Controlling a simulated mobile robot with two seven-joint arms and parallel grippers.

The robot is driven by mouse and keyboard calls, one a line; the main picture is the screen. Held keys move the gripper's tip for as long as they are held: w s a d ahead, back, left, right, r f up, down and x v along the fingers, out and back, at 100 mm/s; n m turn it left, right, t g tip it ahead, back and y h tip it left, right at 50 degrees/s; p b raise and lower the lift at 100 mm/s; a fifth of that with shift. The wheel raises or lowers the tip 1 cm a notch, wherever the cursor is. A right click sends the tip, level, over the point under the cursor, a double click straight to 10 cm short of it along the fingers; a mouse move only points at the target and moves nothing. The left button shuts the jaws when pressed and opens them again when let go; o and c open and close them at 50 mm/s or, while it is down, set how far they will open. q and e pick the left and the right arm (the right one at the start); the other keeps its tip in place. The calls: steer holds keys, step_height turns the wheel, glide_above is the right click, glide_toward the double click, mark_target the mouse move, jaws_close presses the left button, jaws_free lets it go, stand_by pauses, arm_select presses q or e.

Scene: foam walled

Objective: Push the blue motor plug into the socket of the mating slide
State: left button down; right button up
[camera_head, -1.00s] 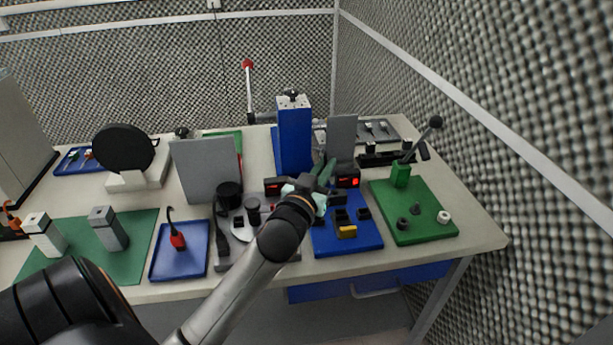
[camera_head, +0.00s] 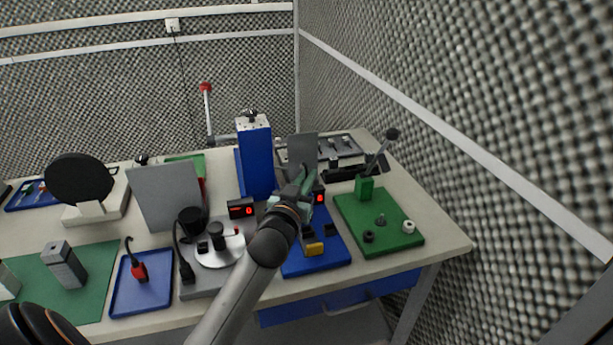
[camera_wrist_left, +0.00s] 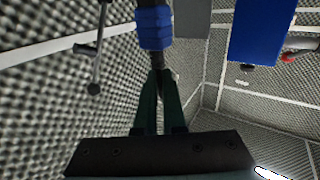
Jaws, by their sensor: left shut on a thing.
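My left gripper (camera_head: 306,176) hangs over the back part of a blue board (camera_head: 335,257) in the head view. In the left wrist view, its green fingers (camera_wrist_left: 160,82) are shut on a dark stem. A blue plug (camera_wrist_left: 153,26) sits at the far end of that stem, beyond the fingertips. In the head view the plug is hidden or too small to make out. I cannot pick out the socket of the mating slide for certain; black blocks and a yellow block (camera_head: 314,249) stand on the blue board. My right gripper is out of view.
A tall blue column (camera_head: 255,160) and a grey upright panel (camera_head: 302,149) stand behind the gripper. A green board (camera_head: 385,237) with a black-knobbed lever (camera_head: 378,150) is to the right. A grey plate with a round white base (camera_head: 220,254) is to the left.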

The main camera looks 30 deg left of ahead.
arm_select(q)
steer(key=shift+f+b, duration=1.7)
steer(key=shift+f, duration=0.85)
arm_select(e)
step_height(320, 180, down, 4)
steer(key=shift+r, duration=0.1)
arm_select(q)
steer(key=shift+p, duration=0.6)
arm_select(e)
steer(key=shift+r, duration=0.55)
arm_select(q)
steer(key=shift+f+b, duration=0.95)
steer(key=shift+f, duration=0.5)
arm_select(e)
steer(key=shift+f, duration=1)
arm_select(q)
steer(key=c, duration=0.9)
jaws_free()
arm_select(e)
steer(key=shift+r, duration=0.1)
